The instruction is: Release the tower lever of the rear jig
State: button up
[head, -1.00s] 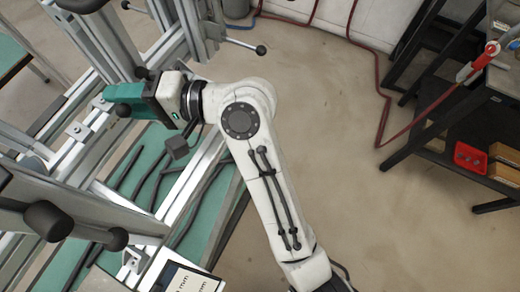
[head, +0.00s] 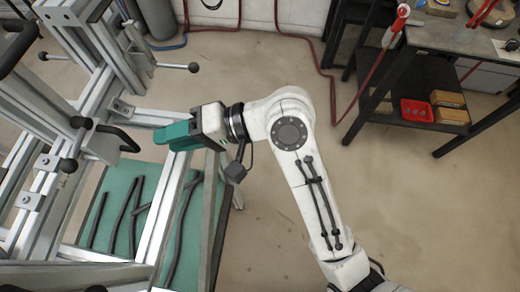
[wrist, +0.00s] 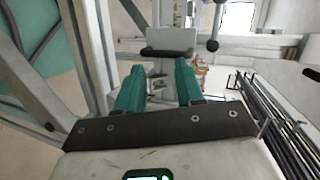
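My gripper (head: 160,138) has teal fingers and reaches left into the aluminium frame jig in the head view. In the wrist view my gripper (wrist: 158,72) is open, with a clear gap between its fingers. Beyond the fingertips stands a grey block with a black bar handle (wrist: 167,53). A lever with a dark ball knob (wrist: 212,45) hangs to its right. In the head view a ball-ended lever (head: 193,67) sticks out from the far upright. A black handle (head: 118,138) lies just left of the fingertips. I cannot tell which one is the tower lever.
A teal table top (head: 120,195) with several black strips lies under the frame. A ball-ended clamp lever (head: 68,165) is on the near-left rail. A dark workbench (head: 455,40) with a red bin (head: 416,110) stands right. The floor between is clear.

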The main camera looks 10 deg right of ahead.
jog(key=s+d+f+t+h+p, duration=0.1)
jog(key=d+f+h, duration=0.2)
jog(key=d+f, duration=0.2)
jog(key=s+d+f+t+h+p, duration=0.1)
jog(key=d+f, duration=0.4)
jog(key=d, duration=0.6)
jog(key=shift+s+d+f+h+p, duration=0.25)
jog(key=shift+s+d+h+p, duration=0.25)
jog(key=shift+h, duration=0.9)
jog(key=shift+w+a, duration=0.1)
jog(key=shift+a, duration=0.05)
